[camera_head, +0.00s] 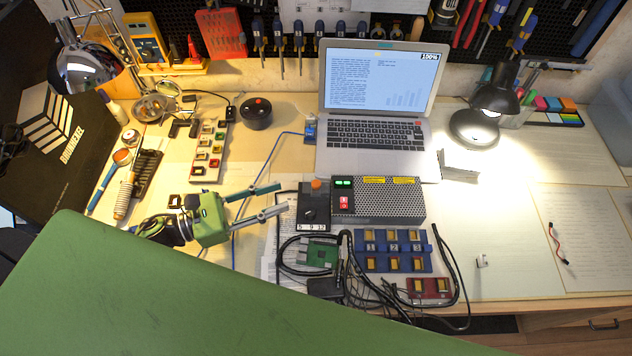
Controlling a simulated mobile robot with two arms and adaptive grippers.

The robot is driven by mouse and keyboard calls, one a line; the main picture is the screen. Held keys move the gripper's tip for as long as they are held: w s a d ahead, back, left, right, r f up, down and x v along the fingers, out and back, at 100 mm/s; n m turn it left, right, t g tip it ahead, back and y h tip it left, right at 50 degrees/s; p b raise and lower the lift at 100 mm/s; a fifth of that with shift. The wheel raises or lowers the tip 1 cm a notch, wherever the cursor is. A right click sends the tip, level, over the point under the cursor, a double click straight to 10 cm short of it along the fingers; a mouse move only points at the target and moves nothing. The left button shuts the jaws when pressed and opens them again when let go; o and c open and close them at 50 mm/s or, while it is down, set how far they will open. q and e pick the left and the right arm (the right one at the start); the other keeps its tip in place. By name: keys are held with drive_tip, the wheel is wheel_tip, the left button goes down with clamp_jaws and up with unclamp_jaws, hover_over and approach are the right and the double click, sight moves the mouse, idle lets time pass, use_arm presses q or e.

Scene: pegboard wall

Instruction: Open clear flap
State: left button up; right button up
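A grey perforated box (382,210) stands on the desk in front of the laptop, with a green-lit display and a red switch (344,203) on its left end. I cannot make out a clear flap at this size. A small dark box (314,212) with an orange knob stands just left of the grey box. My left gripper (284,197) is open and empty. Its two fingers point right, with their tips just left of the dark box; I cannot tell whether they touch it. My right gripper is not in view.
A laptop (375,133) stands open behind the box. Black cables and blue switch modules (392,263) lie in front of it. A lit lamp (476,128) stands at the right. The paper-covered desk at right is mostly clear.

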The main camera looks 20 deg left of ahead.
sight(312, 185)
use_arm(q)
drive_tip(key=p+x, duration=0.2)
drive_tip(key=x, duration=0.7)
drive_tip(key=shift+w+d+r, duration=0.1)
drive_tip(key=shift+w+d, duration=0.05)
drive_tip(key=shift+d, duration=0.05)
drive_tip(key=shift+w+d+p, duration=0.25)
drive_tip(key=shift+d+p, duration=0.05)
drive_tip(key=shift+d, duration=0.05)
clamp_jaws()
